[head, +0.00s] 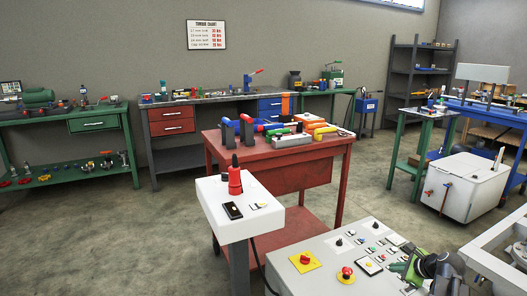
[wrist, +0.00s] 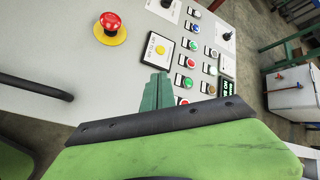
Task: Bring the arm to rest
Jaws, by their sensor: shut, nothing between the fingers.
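My gripper (head: 404,266) is at the lower right of the head view, over the right part of the grey control panel (head: 318,262). In the wrist view the green fingers of my gripper (wrist: 156,84) are together with nothing between them. They point at the panel's rows of coloured buttons (wrist: 190,62). Whether the fingertips touch the panel I cannot tell. My arm is partly cut off by the lower edge of the head view.
A red emergency button on a yellow ring (wrist: 110,25) and a black handle (wrist: 36,86) stand out from the panel. A white pedestal (head: 235,222) and a red workbench (head: 300,158) with tools stand behind. A white cabinet (head: 466,187) stands right. Open floor lies left.

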